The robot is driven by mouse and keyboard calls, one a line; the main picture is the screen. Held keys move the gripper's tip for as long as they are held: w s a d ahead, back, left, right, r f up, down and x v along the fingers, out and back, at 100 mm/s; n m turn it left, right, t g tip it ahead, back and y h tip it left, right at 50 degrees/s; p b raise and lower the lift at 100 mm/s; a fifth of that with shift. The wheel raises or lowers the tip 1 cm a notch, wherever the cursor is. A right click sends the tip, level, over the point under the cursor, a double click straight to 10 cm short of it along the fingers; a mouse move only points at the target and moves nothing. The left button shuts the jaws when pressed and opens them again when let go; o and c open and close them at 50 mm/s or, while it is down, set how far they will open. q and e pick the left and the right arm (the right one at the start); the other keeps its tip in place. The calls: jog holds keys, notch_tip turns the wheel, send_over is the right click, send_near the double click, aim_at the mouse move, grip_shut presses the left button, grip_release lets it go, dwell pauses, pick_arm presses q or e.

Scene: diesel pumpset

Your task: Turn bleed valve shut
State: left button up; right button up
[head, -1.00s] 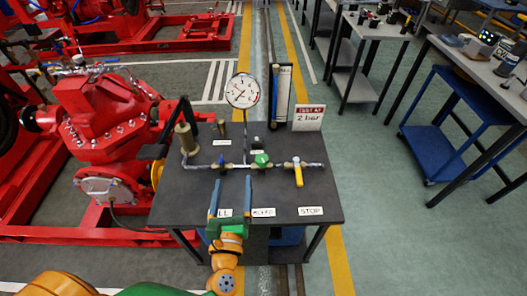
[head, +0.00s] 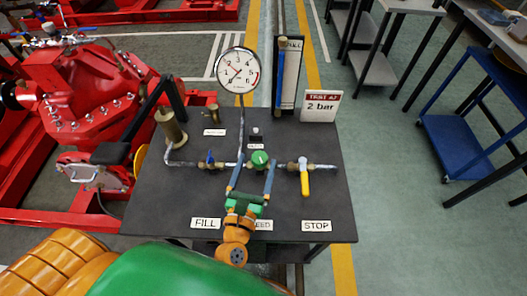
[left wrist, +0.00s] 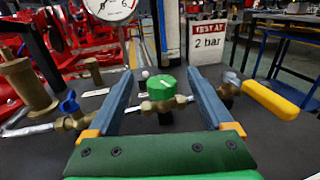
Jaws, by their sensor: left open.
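The bleed valve has a round green knob (head: 260,159) with a white mark on top. It sits in the middle of the pipe run on the dark bench (head: 170,200). It also shows in the left wrist view as a green knob (left wrist: 161,88) on a brass body. My left gripper (head: 254,168) is open, its two blue fingers pointing away from me. In the left wrist view one finger reaches along each side of the knob, with visible gaps. The BLEED label is partly hidden behind my gripper. My right gripper is not in view.
A blue-handled valve (head: 210,159) stands left of the knob and a yellow-handled valve (head: 304,178) right of it. Behind are a pressure gauge (head: 238,76), a tall level tube panel (head: 289,72) and a "2 bar" sign (head: 321,105). A brass cylinder (head: 172,128) stands at left.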

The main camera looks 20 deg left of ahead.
aim_at(261, 152)
pick_arm(q)
notch_tip(261, 152, down, 3)
jog(key=shift+r+b, duration=0.2)
jog(key=shift+b, duration=0.5)
jog(key=w, duration=0.5)
jog(key=w+p, duration=0.1)
jog(key=w, duration=0.1)
jog(key=shift+w+a, duration=0.15)
jog(key=shift+a, duration=0.15)
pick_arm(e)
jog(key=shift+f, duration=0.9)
pick_arm(q)
jog(key=shift+c, duration=0.2)
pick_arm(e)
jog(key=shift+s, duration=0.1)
